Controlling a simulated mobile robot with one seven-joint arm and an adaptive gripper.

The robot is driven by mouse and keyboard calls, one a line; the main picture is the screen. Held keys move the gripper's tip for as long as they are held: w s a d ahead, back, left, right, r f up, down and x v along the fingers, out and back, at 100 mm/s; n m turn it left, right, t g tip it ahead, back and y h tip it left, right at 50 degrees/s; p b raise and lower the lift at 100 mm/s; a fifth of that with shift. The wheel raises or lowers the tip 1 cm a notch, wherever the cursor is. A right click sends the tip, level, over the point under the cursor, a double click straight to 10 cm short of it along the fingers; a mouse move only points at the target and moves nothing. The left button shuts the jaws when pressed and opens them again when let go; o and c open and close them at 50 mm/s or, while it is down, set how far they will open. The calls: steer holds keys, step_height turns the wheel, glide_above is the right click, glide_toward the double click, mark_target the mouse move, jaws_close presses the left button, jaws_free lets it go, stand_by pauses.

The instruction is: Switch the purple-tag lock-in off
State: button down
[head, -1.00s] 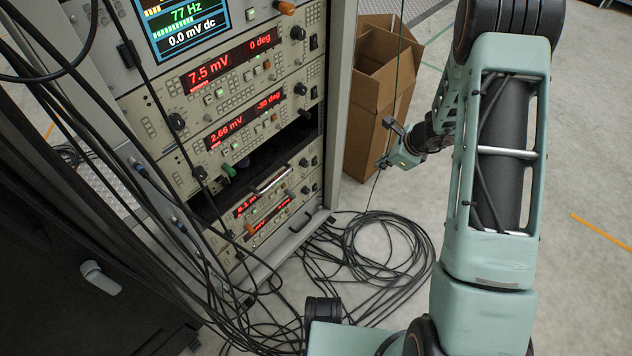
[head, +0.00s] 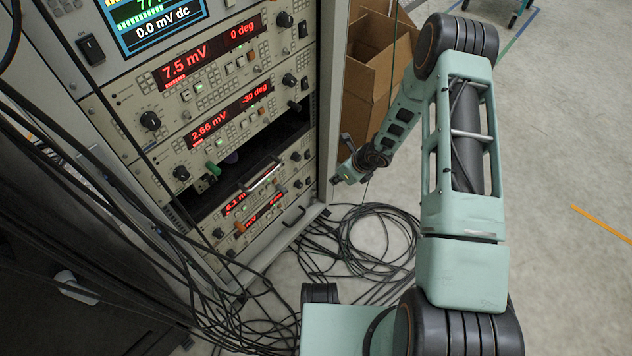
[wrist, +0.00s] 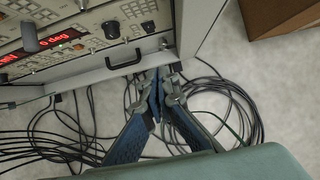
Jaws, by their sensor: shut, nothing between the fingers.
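Several lock-ins with red displays sit in a rack. The upper one (head: 190,92) reads 7.5 mV and 0 deg. The one below (head: 224,141) reads 2.66 mV and -30 deg. Two more (head: 262,211) sit lower, past a dark gap. A small dark purple piece (head: 232,158) shows at the gap, near a green one (head: 213,168); I cannot tell which unit it marks. My gripper (wrist: 160,76) is shut and empty, its blue fingers together in front of the rack's lower edge. In the head view it is at the rack's right front edge (head: 338,179).
Black cables lie coiled on the floor (head: 372,245) below my gripper, and more hang down the rack's left side. A black handle (wrist: 125,60) sticks out near the rack's base. An open cardboard box (head: 372,65) stands right of the rack.

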mark_target(308, 181)
steer(key=w+a+r+b+x, duration=0.1)
steer(key=a+b+x, duration=0.1)
steer(key=x, duration=1)
steer(key=shift+w+f+b, duration=0.15)
steer(key=shift+w+b, duration=0.15)
steer(key=shift+b, duration=0.15)
steer(key=shift+a, duration=0.2)
